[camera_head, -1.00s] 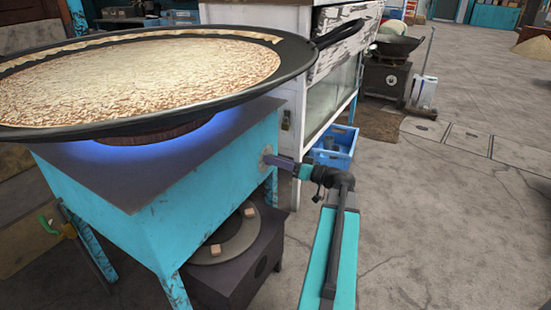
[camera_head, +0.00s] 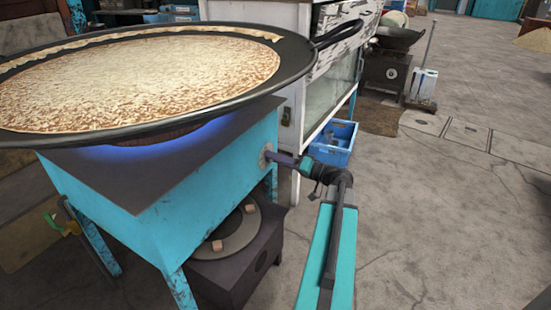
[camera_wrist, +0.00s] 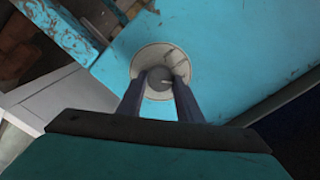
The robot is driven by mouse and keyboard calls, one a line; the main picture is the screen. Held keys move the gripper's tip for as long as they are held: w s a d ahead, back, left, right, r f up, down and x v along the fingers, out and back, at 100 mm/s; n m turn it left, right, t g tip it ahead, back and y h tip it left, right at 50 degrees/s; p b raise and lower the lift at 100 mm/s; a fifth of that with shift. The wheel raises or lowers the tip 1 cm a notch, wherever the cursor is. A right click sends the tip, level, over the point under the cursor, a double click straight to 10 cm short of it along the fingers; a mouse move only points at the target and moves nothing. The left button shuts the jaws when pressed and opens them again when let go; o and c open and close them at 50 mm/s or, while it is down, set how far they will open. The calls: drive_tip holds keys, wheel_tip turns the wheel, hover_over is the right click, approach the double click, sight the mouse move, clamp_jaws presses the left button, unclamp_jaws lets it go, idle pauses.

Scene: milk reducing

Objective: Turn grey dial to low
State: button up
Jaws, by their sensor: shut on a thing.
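The grey dial (camera_wrist: 160,80) sits on a round pale plate (camera_wrist: 177,58) on the side of the turquoise stove (camera_head: 215,178). My gripper (camera_wrist: 160,88) is shut on the dial, with one finger at each side of it in the wrist view. In the head view my gripper (camera_head: 273,157) reaches the stove's side from the right, and its fingers mostly hide the dial. A blue flame (camera_head: 130,152) glows under the wide black pan (camera_head: 300,62). The pan holds a pale, grainy layer (camera_head: 140,80) that covers most of it. The dial's marks are too small to read.
A white cabinet (camera_head: 335,105) stands behind the stove, with a blue crate (camera_head: 335,140) beside it on the floor. A dark box with a ring burner (camera_head: 235,240) is under the stove. The concrete floor (camera_head: 440,220) to the right is clear.

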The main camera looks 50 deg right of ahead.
drive_tip(key=o, duration=1)
drive_tip(key=shift+o, duration=0.2)
drive_tip(key=shift+s, duration=0.1)
drive_tip(key=p+v, duration=0.3)
drive_tip(key=v, duration=1)
drive_tip(key=shift+s, duration=0.3)
drive_tip(key=shift+f, duration=0.1)
drive_tip(key=shift+s, duration=0.1)
